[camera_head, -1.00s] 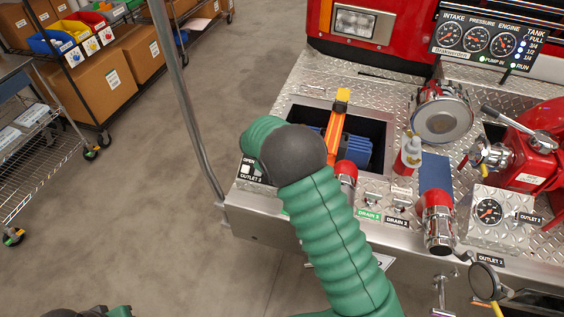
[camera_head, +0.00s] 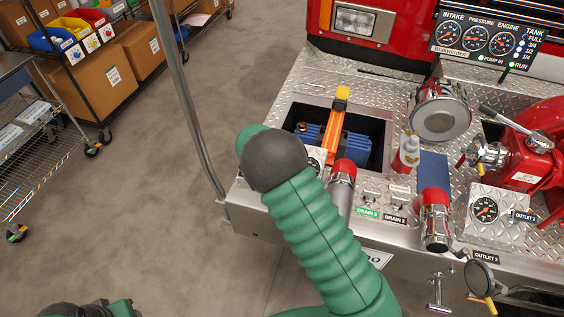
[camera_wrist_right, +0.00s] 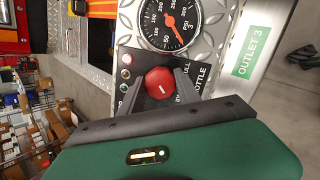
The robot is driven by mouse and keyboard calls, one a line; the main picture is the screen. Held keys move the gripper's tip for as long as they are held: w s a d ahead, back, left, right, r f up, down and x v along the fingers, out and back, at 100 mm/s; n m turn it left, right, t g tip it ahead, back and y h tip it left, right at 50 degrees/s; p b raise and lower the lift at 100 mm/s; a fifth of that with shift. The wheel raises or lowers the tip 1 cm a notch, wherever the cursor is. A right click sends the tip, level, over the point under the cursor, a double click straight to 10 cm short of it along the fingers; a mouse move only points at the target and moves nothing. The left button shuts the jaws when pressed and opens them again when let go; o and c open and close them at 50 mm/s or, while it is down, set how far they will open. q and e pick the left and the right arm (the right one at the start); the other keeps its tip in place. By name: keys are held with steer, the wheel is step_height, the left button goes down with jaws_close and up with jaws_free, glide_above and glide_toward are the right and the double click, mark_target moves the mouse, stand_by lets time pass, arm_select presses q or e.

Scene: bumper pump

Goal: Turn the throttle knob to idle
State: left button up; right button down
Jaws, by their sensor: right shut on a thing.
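The red throttle knob (camera_wrist_right: 157,79) sits on a dark panel in the right wrist view, with a short white mark near its centre. My right gripper (camera_wrist_right: 160,90) has one finger on each side of the knob and is shut on it. The panel's lettering is partly covered by the fingers; "OTTLE" shows to the right. In the head view my green right arm hides the knob and gripper. My left gripper is not in view.
A pressure gauge (camera_wrist_right: 170,20) sits just above the knob, and small indicator lights (camera_wrist_right: 126,73) lie left of it. A green OUTLET 3 label (camera_wrist_right: 251,53) is to the right. In the head view, red-capped outlets (camera_head: 435,218) and a steel pole (camera_head: 185,100) stand near my arm.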

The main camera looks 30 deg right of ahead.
steer(key=shift+f+n, duration=0.1)
steer(key=shift+n, duration=0.3)
steer(key=c, duration=0.9)
jaws_free()
steer(key=v, duration=1.7)
steer(key=shift+a+f, duration=0.1)
steer(key=shift+f, duration=0.05)
